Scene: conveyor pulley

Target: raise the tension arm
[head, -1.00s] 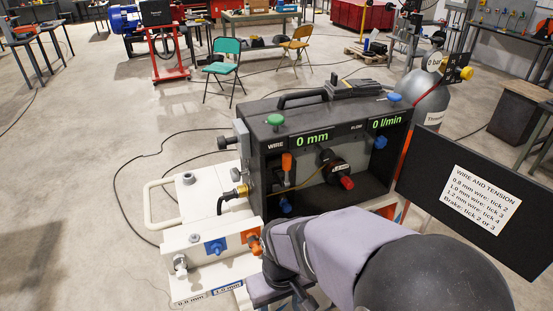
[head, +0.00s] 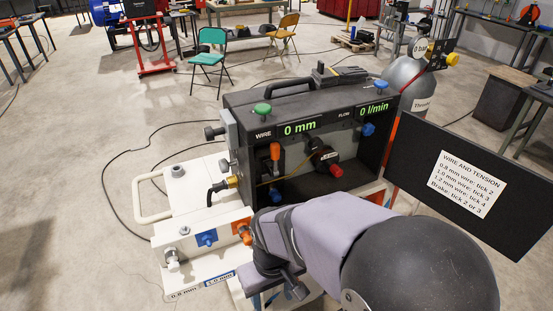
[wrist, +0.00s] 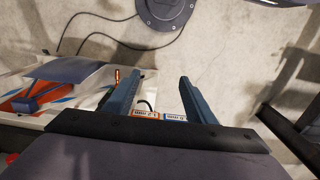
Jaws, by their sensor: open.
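The wire feeder (head: 310,97) is a dark open-fronted box reading "0 mm" and "0 l/min". Inside its bay, an orange-capped upright piece (head: 275,152) stands at the left, possibly the tension arm; I cannot tell for sure. A black round part with a red knob (head: 336,170) sits to its right, and a blue knob (head: 276,194) shows below. My gripper (wrist: 157,77) is open in the wrist view, with nothing seen between its fingertips but floor. In the head view my forearm and wrist are in front of the feeder's lower front, and the fingers cannot be made out.
A sign panel (head: 473,185) on wire and tension stands right of the feeder. A white base (head: 200,185) with blue and orange fittings lies left. Labels (wrist: 145,115) show near the fingers in the wrist view. A gas cylinder (head: 407,75) stands behind. Floor is open left.

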